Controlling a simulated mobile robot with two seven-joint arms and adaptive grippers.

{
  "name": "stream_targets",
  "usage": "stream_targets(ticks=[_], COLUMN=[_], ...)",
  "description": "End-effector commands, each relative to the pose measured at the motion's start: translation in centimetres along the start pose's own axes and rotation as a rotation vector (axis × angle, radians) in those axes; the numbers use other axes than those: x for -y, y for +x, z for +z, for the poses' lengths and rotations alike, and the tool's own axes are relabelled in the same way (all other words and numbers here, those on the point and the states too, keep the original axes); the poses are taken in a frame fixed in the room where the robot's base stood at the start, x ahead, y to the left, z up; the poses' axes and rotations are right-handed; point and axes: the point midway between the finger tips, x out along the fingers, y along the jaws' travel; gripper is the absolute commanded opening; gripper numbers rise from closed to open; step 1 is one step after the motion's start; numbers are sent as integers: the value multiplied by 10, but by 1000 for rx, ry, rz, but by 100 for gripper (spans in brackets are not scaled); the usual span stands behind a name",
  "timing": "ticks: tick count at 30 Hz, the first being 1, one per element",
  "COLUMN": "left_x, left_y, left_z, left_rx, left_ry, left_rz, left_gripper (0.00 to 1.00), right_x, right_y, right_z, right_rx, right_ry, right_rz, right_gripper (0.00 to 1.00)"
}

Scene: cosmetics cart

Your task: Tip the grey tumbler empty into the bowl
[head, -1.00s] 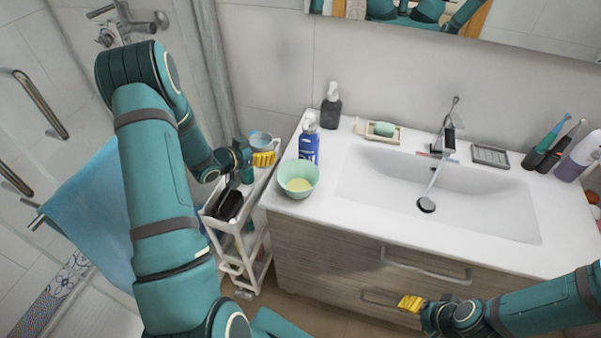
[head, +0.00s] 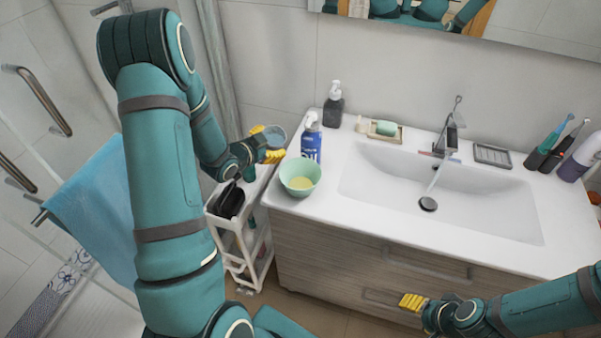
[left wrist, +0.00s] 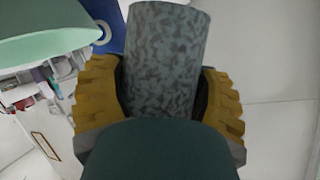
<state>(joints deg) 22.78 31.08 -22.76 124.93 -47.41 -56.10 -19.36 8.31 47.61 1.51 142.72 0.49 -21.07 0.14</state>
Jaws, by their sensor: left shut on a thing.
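The grey tumbler (head: 276,137) is in my left gripper (head: 267,143), whose yellow fingers are shut on its two sides. The left wrist view shows its mottled grey wall (left wrist: 165,60) between both fingers; its inside is hidden there. In the head view it is held above the cart, behind and left of the bowl and apart from it. The mint-green bowl (head: 300,168) stands upright on the counter's left end with something pale yellow inside. Part of it shows in the left wrist view (left wrist: 45,38). My right gripper (head: 412,302) is in front of the drawers; its finger gap is unclear.
A blue spray bottle (head: 311,145) stands right behind the bowl. A dark pump bottle (head: 333,108) and a soap dish (head: 384,138) stand further back. The sink (head: 450,190) is to the right. A white cart (head: 228,222) with a black item stands left of the counter.

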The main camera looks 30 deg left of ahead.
Motion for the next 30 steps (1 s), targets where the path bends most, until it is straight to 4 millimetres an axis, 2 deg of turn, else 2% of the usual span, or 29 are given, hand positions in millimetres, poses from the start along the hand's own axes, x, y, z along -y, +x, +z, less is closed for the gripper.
stream_targets(ticks=[9, 30], left_x=[-8, -14], left_y=[-2, -4], left_z=[-8, -16], left_rx=[12, 30], left_ry=[110, 235], left_rz=[-44, -94], left_gripper=[32, 32], right_x=[0, 3], right_y=[-1, -9], right_z=[0, -1], right_rx=[0, 0], right_ry=[0, 0], right_rz=[0, -1], right_gripper=[57, 57])
